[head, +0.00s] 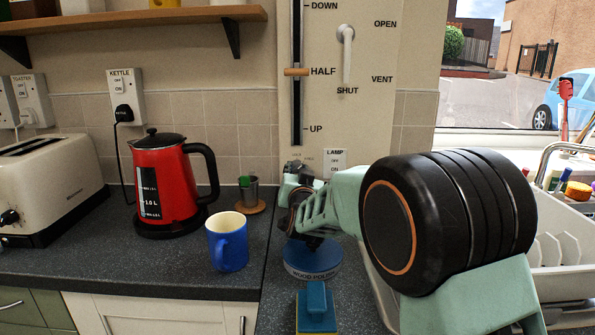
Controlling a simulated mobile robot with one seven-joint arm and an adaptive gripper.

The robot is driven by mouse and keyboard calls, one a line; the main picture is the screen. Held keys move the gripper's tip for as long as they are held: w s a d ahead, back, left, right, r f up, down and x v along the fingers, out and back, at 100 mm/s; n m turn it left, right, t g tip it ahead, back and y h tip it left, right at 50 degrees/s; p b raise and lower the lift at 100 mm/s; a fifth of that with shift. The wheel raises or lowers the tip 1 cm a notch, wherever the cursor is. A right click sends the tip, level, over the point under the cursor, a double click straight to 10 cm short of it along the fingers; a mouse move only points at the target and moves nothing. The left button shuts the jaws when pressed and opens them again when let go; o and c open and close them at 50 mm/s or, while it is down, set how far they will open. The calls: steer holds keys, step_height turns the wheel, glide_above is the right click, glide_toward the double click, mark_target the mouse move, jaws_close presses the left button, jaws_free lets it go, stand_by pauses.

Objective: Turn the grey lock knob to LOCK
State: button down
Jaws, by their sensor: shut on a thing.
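The grey lock knob is on the lower part of the beige wall panel (350,120), just below small faint labels, left of the lamp switch (335,160). My gripper (293,177) reaches up to that spot and is shut on the knob. The gripper and wrist hide almost all of the knob, so I cannot tell which way it points. The small labels above it are too faint to read surely.
Above are a slider with a wooden handle (297,72) at HALF and a white lever (347,50) pointing to SHUT.

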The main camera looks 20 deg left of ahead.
mark_target(297, 130)
steer(key=n+p, duration=0.1)
steer(key=n, duration=0.3)
steer(key=shift+r+p, duration=0.2)
steer(key=shift+p, duration=0.1)
steer(key=shift+n+h+p, duration=0.4)
steer(key=shift+n+p, duration=0.9)
steer(key=shift+n, duration=1.3)
steer(key=c, duration=1.6)
jaws_free()
steer(key=shift+f, duration=0.1)
step_height(297, 130, up, 10)
steer(key=shift+r, duration=0.1)
